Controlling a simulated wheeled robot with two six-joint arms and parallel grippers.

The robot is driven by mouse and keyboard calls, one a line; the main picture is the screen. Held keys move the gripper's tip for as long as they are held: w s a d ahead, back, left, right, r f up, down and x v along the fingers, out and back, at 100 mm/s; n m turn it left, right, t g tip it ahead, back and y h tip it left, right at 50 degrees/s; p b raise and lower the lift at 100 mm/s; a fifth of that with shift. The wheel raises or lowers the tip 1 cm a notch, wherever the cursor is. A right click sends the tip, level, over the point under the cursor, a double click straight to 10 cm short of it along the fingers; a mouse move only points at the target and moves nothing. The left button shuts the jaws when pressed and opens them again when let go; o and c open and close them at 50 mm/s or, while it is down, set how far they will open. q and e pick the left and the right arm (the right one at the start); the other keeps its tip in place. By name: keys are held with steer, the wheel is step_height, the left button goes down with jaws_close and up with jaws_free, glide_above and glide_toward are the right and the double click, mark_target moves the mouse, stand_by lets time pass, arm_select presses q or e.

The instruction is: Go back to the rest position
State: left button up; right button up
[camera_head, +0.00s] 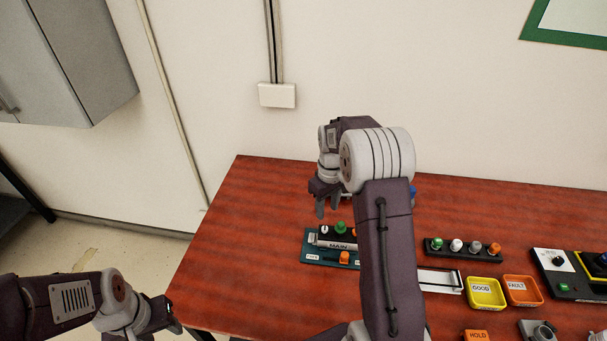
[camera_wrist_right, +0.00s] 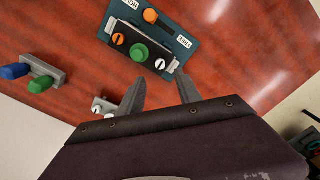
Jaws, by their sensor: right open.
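My right gripper (camera_head: 328,207) hangs over the left part of the red-brown table, above the teal-based panel labelled MAIN (camera_head: 315,255). In the right wrist view its two fingers (camera_wrist_right: 161,78) are spread with nothing between them. The panel (camera_wrist_right: 182,27) shows just beyond the fingertips there, with orange, green and white knobs. My right forearm hides part of the table in the head view. My left gripper (camera_head: 168,318) is at the lower left, beside the table's left edge, and its fingers are not clear.
The table (camera_head: 240,230) is bare at its left. Right of my arm are a knob rack (camera_head: 462,251), a yellow GOOD tray (camera_head: 486,306), an orange FAULT tray (camera_head: 523,303) and an orange HOLD block (camera_head: 476,336). A wall stands behind.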

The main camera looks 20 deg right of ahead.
steer(key=s+a+r+n, duration=0.2)
steer(key=s+a+r, duration=0.3)
steer(key=a, duration=0.3)
steer(key=s+a+f+m, duration=0.2)
steer(key=s, duration=0.4)
steer(key=s+a+f+m+t, duration=0.1)
steer(key=s+f+m, duration=0.2)
steer(key=s, duration=0.3)
steer(key=shift+s+a+f, duration=0.2)
steer(key=shift+a, duration=0.2)
steer(key=shift+s, duration=0.1)
